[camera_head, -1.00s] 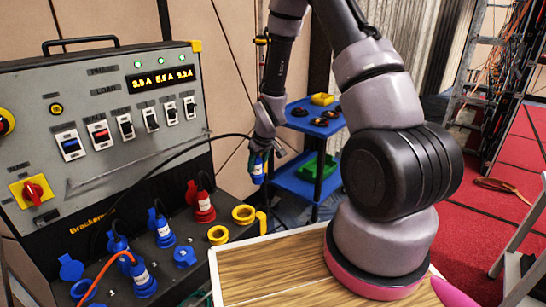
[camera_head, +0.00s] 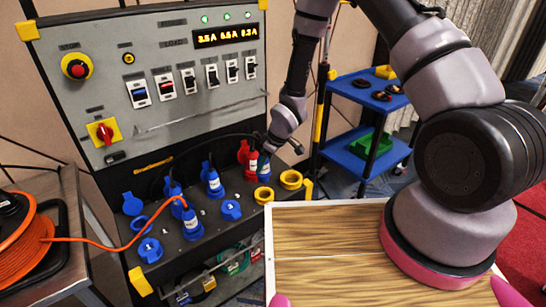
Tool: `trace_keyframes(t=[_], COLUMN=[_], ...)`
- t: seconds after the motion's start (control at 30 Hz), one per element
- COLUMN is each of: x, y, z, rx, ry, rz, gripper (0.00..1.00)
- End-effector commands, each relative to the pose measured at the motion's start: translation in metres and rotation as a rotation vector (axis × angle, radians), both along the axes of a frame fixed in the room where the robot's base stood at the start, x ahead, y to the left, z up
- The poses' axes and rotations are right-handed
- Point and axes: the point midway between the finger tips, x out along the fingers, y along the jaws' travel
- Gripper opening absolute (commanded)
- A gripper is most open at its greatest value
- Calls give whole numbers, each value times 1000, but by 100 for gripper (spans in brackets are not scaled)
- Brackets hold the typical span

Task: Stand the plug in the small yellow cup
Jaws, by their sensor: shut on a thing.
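The plug hangs roughly upright, just behind and above the small yellow cup (camera_head: 264,201) in the picture. I cannot tell its exact height over the cup. The small cup is on the dark shelf of the power panel, beside a slightly larger yellow cup (camera_head: 291,187) to its right. The gripper's fingers partly hide the plug's top.
A red plug (camera_head: 251,166) stands close to the left of the held plug. Several blue plugs and sockets, including one with a white label (camera_head: 214,184), fill the shelf further left. A wooden board (camera_head: 330,270) lies in front. A blue cart (camera_head: 365,150) stands behind on the right.

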Motion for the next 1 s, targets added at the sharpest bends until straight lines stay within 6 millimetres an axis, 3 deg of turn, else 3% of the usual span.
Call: trace_keyframes(t=[0.53, 1.0], x=[0, 0], y=[-1, -1], z=[-48, -58], rx=[0, 0], ry=[1, -1], rz=[-2, -4], gripper=[0, 0])
